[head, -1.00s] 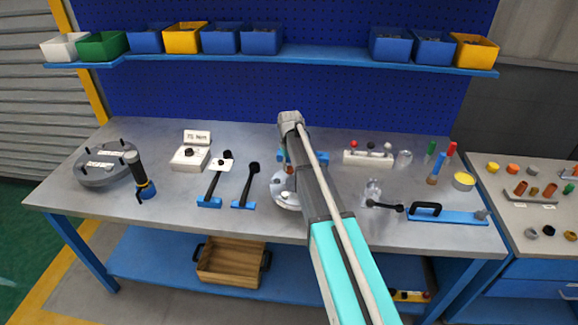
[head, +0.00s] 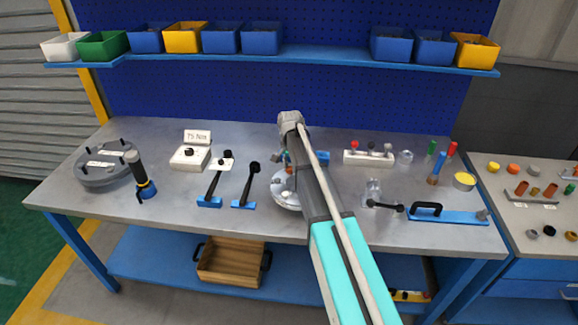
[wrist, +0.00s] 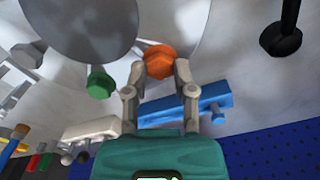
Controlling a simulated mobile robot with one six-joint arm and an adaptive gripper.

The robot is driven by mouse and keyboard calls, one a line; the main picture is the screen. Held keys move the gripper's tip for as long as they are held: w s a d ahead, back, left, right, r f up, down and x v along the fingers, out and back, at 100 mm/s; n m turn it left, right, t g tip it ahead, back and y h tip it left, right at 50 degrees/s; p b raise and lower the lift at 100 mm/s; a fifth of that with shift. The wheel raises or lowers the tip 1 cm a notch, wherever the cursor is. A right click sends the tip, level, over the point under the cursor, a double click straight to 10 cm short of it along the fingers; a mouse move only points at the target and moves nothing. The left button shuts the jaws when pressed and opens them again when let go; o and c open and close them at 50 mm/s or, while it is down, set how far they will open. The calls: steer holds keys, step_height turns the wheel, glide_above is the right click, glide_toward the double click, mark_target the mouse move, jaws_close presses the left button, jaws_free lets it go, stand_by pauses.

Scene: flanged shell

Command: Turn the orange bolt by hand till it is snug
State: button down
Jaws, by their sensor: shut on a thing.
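The orange bolt (wrist: 159,61) has a hex head and shows in the wrist view, on the rim of the pale round flanged shell (wrist: 200,20). My gripper (wrist: 160,70) is shut on the orange bolt, with one finger on each side of its head. A green bolt (wrist: 99,83) sits to the left of it on the same flange. In the head view my arm covers most of the shell (head: 284,199), and the orange bolt is hard to make out there. How deep the bolt sits cannot be seen.
A blue block (wrist: 190,110) lies behind the fingers. Two black-handled tools (head: 211,188) (head: 246,186) stand left of the shell. A block with knobs (head: 368,158) and a small glass-like piece (head: 374,190) are to the right.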

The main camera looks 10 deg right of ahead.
steer(key=shift+w+a+m, duration=0.1)
steer(key=shift+w+m, duration=0.05)
steer(key=shift+m, duration=0.65)
steer(key=c, duration=0.6)
jaws_free()
steer(key=shift+o, duration=0.8)
steer(key=shift+r, duration=0.1)
